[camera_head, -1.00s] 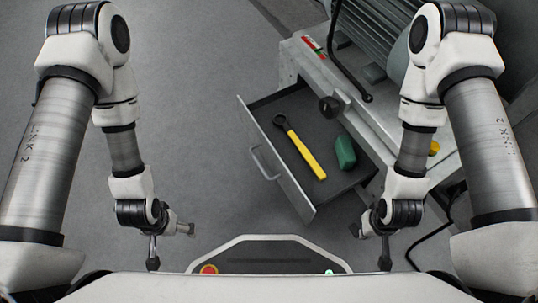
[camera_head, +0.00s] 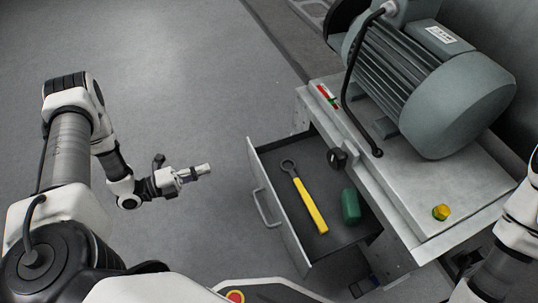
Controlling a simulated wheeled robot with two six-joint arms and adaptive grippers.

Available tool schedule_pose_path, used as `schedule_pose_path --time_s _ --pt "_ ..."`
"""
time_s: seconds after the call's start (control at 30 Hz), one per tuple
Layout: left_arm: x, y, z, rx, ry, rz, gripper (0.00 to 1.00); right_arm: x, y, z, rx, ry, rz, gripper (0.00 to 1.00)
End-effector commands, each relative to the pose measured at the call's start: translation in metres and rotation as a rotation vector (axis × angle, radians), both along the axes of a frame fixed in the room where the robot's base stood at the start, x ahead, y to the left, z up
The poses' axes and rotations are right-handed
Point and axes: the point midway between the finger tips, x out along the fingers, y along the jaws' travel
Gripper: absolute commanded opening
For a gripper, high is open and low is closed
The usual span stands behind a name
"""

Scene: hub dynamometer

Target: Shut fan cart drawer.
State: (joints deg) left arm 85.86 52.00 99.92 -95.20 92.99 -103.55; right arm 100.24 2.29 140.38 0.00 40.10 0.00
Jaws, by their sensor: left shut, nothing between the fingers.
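The fan cart drawer (camera_head: 280,212) is pulled out from the cart (camera_head: 413,205) toward the lower left, with a bar handle (camera_head: 262,207) on its front. Inside lie a yellow-handled wrench (camera_head: 309,205) and a green object (camera_head: 350,206). My left gripper (camera_head: 205,170) is shut and empty. It is to the left of the drawer front, apart from the handle. My right arm shows at the lower right edge, and its gripper is not in view.
A grey motor (camera_head: 430,80) sits on top of the cart, with a cable (camera_head: 345,85) and a yellow knob (camera_head: 441,212). The floor (camera_head: 180,70) to the left is clear.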

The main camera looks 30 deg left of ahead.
Motion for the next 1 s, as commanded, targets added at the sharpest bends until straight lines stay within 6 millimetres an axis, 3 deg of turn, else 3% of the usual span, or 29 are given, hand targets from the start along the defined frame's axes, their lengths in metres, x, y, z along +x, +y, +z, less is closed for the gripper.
schedule_pose_path --time_s 0.07,0.17,0.7,1.0 --pt "-0.006 0.004 -0.006 0.000 0.015 0.017 0.00 0.000 0.000 -0.002 0.000 -0.001 0.001 0.00" --pt "0.001 -0.003 -0.007 -0.002 0.017 0.013 0.00 0.000 0.000 -0.006 0.000 -0.001 0.001 0.00" --pt "0.083 -0.077 -0.010 -0.002 0.018 0.010 0.00 0.000 0.000 -0.057 0.000 -0.001 0.000 0.00" --pt "0.099 -0.090 -0.006 -0.001 0.020 0.014 0.00 0.001 0.000 -0.064 0.000 -0.003 -0.003 0.00"
